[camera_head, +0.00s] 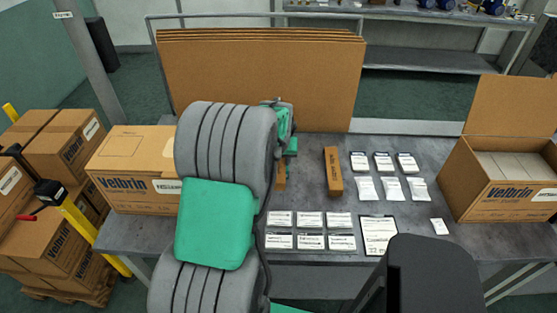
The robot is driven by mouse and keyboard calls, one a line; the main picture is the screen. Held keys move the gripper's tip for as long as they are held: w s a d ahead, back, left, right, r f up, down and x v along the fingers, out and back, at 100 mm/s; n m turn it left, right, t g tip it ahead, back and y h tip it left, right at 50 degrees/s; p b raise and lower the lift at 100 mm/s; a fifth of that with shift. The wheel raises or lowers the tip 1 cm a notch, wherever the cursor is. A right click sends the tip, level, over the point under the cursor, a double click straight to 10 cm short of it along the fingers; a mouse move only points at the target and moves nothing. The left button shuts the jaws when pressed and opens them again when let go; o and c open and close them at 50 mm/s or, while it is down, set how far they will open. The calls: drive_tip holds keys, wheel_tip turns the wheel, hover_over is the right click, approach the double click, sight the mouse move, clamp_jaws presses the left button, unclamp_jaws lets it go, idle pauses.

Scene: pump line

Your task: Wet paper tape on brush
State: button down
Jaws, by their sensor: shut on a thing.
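My gripper (290,148) is over the back middle of the grey table, mostly hidden behind my own grey and green arm. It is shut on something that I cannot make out. A narrow brown piece (281,178) shows just below it, partly covered by the arm; I cannot tell whether the gripper touches it. I cannot make out any paper tape, brush or water in this view.
A long brown box (333,170) lies right of my gripper. Several white packets (382,175), labelled cards (310,228) and a printed sheet (379,235) lie on the table (435,160). A closed carton (130,160) stands left, an open filled carton (480,180) right. Cardboard sheets (260,80) stand behind.

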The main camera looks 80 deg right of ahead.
drive_tip(key=shift+f+b, duration=0.3)
drive_tip(key=shift+f, duration=0.15)
idle(0.3)
drive_tip(key=shift+w+d+r, duration=0.1)
drive_tip(key=shift+w+d, duration=0.05)
drive_tip(key=shift+d, duration=0.55)
drive_tip(key=shift+w+d, duration=0.15)
drive_tip(key=shift+d, duration=0.55)
drive_tip(key=shift+w+d+b, duration=0.2)
drive_tip(key=shift+d, duration=0.65)
drive_tip(key=shift+w+d+b, duration=0.15)
drive_tip(key=shift+d+b, duration=0.05)
drive_tip(key=shift+d, duration=0.6)
drive_tip(key=shift+w+d+b, duration=0.2)
drive_tip(key=shift+d, duration=0.65)
drive_tip(key=shift+s+a, duration=0.15)
drive_tip(key=shift+a, duration=0.55)
drive_tip(key=shift+s+a, duration=0.15)
drive_tip(key=shift+a, duration=0.5)
